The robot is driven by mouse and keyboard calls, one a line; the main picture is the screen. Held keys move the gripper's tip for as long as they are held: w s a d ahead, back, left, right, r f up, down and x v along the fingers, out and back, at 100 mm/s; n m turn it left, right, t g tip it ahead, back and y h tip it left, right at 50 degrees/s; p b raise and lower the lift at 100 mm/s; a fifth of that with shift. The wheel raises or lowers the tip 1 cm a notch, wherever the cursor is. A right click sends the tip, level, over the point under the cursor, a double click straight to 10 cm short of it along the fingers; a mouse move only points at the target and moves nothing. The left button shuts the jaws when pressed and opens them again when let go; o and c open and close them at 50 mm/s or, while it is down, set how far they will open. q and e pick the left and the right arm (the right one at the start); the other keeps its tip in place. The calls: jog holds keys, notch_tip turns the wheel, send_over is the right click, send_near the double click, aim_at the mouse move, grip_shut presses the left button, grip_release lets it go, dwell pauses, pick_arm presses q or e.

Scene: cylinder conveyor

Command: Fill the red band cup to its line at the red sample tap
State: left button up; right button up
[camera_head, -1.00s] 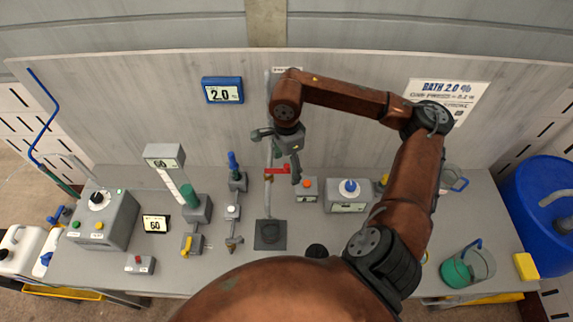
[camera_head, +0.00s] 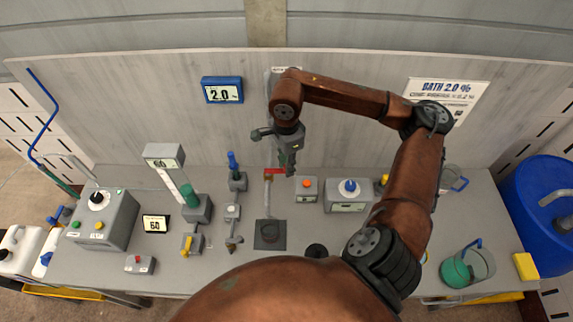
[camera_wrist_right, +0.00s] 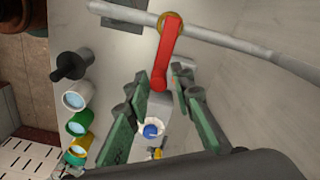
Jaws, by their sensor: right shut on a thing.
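The red sample tap shows as a red lever (camera_head: 274,171) on a grey upright pipe (camera_head: 268,205) near the middle of the bench. In the right wrist view the red lever (camera_wrist_right: 165,50) runs down between the fingertips. My right gripper (camera_head: 288,168) is shut on the free end of this lever, and its fingers partly hide it. A dark square pad (camera_head: 270,236) with a round mark lies below the tap. I cannot make out a red band cup in either view. My left gripper is not in view.
A grey box with an orange button (camera_head: 306,184) and one with a blue knob (camera_head: 349,187) stand right of the tap. Valves with blue (camera_head: 233,160) and green (camera_head: 191,195) handles stand left. A green vessel (camera_head: 455,271) stands at the front right.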

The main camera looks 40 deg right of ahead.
jog(key=shift+s+a, duration=0.1)
grip_shut()
jog(key=shift+s+a+f+m+b, duration=0.15)
jog(key=shift+s+a+m, duration=0.3)
jog(key=shift+m, duration=0.8)
jog(key=shift+s+a+r+m+b, duration=0.1)
jog(key=shift+s+a+m+b, duration=0.15)
jog(key=shift+a+m, duration=0.7)
jog(key=shift+s+a+f+m+b, duration=0.1)
jog(key=shift+s+a+m+b, duration=0.2)
jog(key=shift+m, duration=1.3)
jog(key=shift+d, duration=0.15)
dwell(3.5)
